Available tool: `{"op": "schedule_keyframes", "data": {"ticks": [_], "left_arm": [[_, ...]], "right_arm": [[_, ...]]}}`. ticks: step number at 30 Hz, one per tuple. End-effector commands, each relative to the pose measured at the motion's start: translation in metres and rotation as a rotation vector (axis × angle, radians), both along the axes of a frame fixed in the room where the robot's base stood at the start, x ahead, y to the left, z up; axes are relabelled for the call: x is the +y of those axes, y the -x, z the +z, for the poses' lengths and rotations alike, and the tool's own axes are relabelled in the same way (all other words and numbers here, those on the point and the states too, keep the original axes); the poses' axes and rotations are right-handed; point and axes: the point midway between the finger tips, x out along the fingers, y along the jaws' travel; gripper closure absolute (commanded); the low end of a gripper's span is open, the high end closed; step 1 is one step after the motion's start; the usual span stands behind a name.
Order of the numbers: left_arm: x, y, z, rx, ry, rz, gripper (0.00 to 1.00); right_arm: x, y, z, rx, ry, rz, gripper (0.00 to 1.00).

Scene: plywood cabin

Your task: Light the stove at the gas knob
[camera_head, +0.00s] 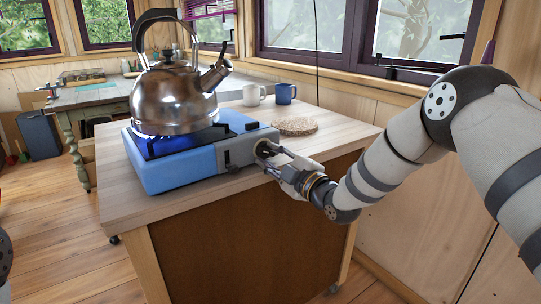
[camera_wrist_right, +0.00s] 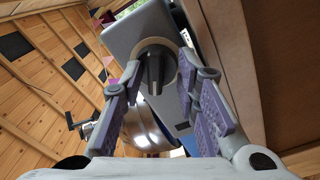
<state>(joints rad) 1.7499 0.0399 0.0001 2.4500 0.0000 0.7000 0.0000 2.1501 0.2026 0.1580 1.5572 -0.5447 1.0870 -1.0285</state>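The blue gas stove (camera_head: 185,168) stands on the wooden trolley top, with a shiny steel kettle (camera_head: 173,98) on it. A blue flame glow (camera_head: 148,141) shows under the kettle. The gas knob (camera_wrist_right: 156,72) is on the stove's grey end panel and has a dark raised grip bar and a pale ring around it. My right gripper (camera_head: 273,158) is at this panel. In the wrist view its fingers (camera_wrist_right: 158,98) are spread, one on each side of the knob, with gaps visible; I cannot tell whether either finger touches it. My left gripper is not in view.
A white mug (camera_head: 254,95), a blue mug (camera_head: 285,93) and a round cork mat (camera_head: 295,126) are on the wooden trolley (camera_head: 200,200) behind my right gripper. A worktable (camera_head: 95,97) stands at the back left. The floor at left is mostly clear.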

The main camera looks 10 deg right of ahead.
Motion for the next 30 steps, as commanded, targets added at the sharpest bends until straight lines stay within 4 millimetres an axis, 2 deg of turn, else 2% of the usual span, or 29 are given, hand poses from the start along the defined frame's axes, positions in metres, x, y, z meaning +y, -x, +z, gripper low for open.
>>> {"op": "schedule_keyframes", "data": {"ticks": [9,30], "left_arm": [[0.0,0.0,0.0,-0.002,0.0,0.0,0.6],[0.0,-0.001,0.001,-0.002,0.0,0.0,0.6]], "right_arm": [[0.0,0.002,0.003,-0.008,0.002,0.001,0.65],[-0.025,0.064,0.002,-0.013,0.003,0.001,0.65]]}}
